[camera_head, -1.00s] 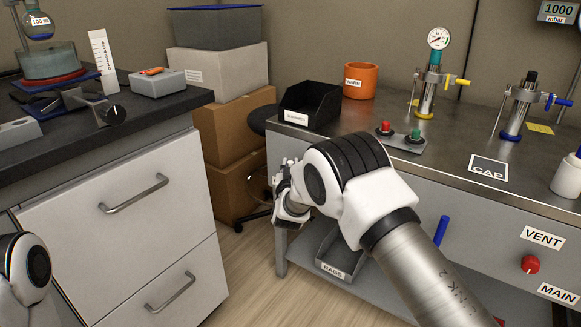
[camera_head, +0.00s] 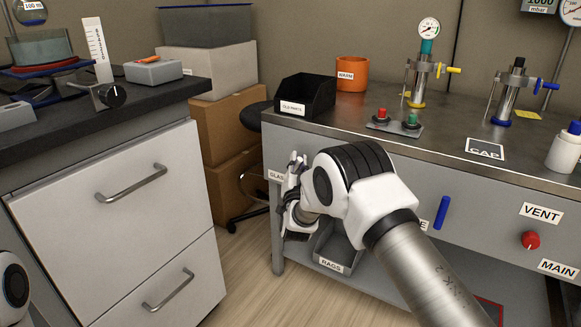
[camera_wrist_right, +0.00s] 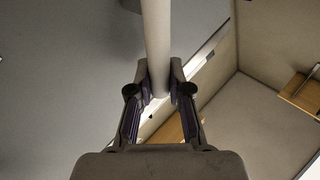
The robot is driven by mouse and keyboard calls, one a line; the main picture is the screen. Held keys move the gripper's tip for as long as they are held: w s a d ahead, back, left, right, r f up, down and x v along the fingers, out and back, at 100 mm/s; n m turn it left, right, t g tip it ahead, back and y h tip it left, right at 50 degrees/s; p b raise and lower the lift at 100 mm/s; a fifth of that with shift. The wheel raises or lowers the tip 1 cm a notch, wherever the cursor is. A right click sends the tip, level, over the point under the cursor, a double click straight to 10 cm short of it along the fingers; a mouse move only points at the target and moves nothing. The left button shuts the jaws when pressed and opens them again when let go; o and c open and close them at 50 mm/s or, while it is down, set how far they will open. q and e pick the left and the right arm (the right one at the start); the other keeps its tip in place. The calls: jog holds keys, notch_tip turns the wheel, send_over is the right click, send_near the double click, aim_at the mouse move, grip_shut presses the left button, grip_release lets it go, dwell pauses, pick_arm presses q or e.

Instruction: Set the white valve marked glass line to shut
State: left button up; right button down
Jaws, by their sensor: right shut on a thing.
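The label beginning "GLAS" (camera_head: 276,175) is on the front panel of the steel bench, near its left end; my right gripper covers the rest of it. My right gripper (camera_head: 294,180) is at the panel just right of this label. In the right wrist view a pale bar-shaped handle, the white valve (camera_wrist_right: 157,40), runs down from the top edge to between the fingertips of my right gripper (camera_wrist_right: 160,88), which are shut on it. In the head view the valve is mostly hidden by the gripper. My left gripper is out of view; only part of my left arm shows.
On the same panel are a blue handle (camera_head: 442,212) and a red knob (camera_head: 530,240) between the labels VENT (camera_head: 541,213) and MAIN (camera_head: 558,268). A grey bin labelled RAGS (camera_head: 331,264) sits below. A drawer cabinet (camera_head: 115,225) stands left, with open floor between.

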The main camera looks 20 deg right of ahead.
notch_tip(320, 180, down, 6)
jog(key=s+d+m+g+h+b, duration=0.1)
jog(key=m+g+h+b, duration=0.3)
jog(key=m+h+b, duration=0.7)
jog(key=shift+s+d+r+m+g+h, duration=0.35)
jog(key=shift+s+m, duration=0.35)
jog(key=shift+m, duration=3.2)
jog(key=shift+d+f, duration=0.1)
jog(key=c, duration=1.1)
grip_release()
jog(key=v, duration=1.2)
